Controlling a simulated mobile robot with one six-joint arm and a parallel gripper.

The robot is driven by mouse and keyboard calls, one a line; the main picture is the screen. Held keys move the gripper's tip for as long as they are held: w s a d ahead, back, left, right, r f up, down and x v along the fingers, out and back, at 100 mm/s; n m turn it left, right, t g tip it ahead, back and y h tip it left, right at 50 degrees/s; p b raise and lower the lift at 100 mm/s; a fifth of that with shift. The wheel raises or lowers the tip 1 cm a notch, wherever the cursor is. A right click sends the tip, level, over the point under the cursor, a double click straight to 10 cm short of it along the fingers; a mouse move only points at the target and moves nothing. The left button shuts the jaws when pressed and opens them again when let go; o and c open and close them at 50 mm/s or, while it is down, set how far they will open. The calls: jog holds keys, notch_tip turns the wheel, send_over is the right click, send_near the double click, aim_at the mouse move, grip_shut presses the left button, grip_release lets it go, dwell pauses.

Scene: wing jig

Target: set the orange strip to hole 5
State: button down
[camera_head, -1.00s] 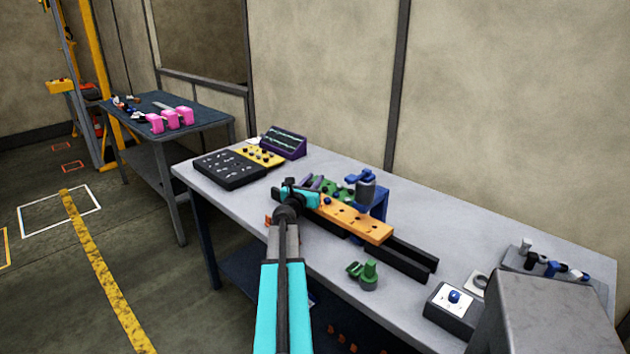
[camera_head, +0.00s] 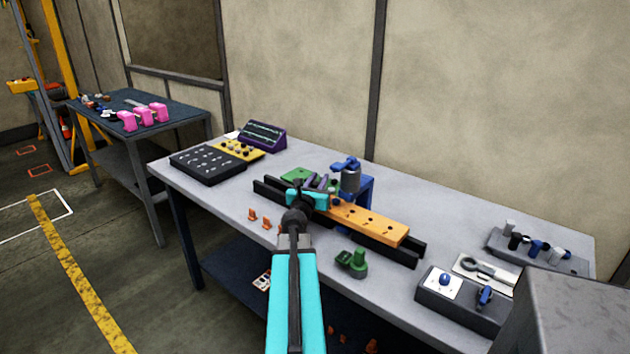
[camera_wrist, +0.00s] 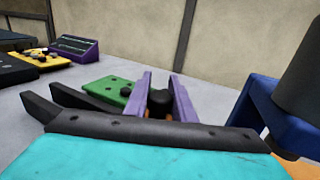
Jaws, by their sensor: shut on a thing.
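The orange strip (camera_head: 368,221), with a row of dark holes, lies lengthwise along the black rails (camera_head: 412,254) on the bench. My gripper (camera_head: 309,198), teal and black, is shut at the strip's left end. The fingertips and their contact are hidden. In the wrist view only a sliver of the orange strip (camera_wrist: 302,170) shows at the lower right. Two purple plates (camera_wrist: 148,92) rise just beyond the black bar there. A blue stand with a grey cylinder (camera_head: 350,180) stands behind the strip. I cannot read which hole is number 5.
A green plate (camera_head: 296,175) lies behind the rails. A green peg piece (camera_head: 353,262) stands in front. A black box with a blue knob (camera_head: 462,300) is at the right. A dark panel (camera_head: 208,162) lies at the left. The bench between panel and rails is mostly clear.

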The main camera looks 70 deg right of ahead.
jog(key=shift+s+d+r, duration=0.15)
jog(key=shift+s, duration=0.1)
jog(key=c, duration=1.5)
grip_release()
jog(key=shift+d, duration=0.1)
jog(key=shift+w, duration=0.15)
jog(key=shift+a, duration=0.2)
